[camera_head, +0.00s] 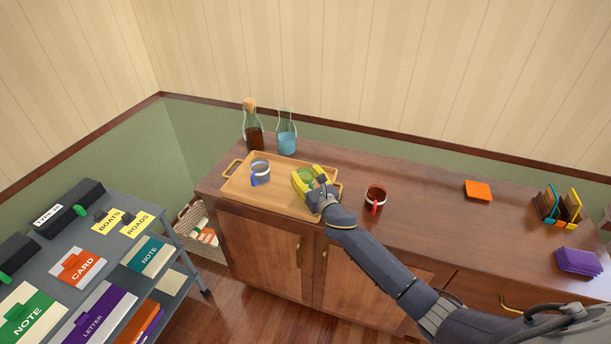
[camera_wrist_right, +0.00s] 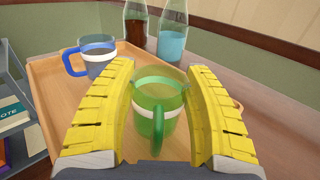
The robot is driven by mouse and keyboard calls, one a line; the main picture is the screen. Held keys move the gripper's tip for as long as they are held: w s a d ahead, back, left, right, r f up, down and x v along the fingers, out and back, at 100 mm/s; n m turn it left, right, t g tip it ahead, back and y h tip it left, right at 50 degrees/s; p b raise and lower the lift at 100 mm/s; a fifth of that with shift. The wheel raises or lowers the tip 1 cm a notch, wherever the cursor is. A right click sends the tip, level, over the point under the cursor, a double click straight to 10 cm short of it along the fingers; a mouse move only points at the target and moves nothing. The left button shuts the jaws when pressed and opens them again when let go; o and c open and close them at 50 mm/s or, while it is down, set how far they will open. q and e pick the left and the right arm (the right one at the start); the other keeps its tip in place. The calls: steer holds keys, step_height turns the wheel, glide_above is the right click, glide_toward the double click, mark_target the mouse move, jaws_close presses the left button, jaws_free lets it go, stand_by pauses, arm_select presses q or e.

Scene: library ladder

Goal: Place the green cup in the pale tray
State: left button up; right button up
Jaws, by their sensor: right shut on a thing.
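The green cup (camera_wrist_right: 157,100) is upright between the yellow fingers of my right gripper (camera_wrist_right: 160,110), which is shut on it, with its handle toward the wrist camera. In the head view the right gripper (camera_head: 312,183) and the green cup (camera_head: 306,175) are over the right part of the pale tray (camera_head: 240,190). The tray also shows in the wrist view (camera_wrist_right: 60,120). Whether the cup's base touches the tray is hidden. A clear cup with a blue handle (camera_head: 260,172) stands in the tray's left part. My left gripper is not in view.
A brown bottle (camera_head: 253,130) and a blue-filled bottle (camera_head: 287,135) stand behind the tray. A red mug (camera_head: 375,198) stands right of the tray on the wooden cabinet (camera_head: 430,210). A grey cart (camera_head: 110,230) with labelled items is at left. The cabinet top right of the mug is mostly clear.

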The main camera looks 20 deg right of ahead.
steer(key=shift+f, duration=0.15)
steer(key=o, duration=1.3)
steer(key=shift+c, duration=0.2)
steer(key=shift+s, duration=0.1)
steer(key=s, duration=0.4)
steer(key=s+d, duration=0.1)
steer(key=s, duration=0.6)
steer(key=shift+s+d+r, duration=0.2)
steer(key=shift+s+d, duration=0.15)
steer(key=shift+d, duration=0.05)
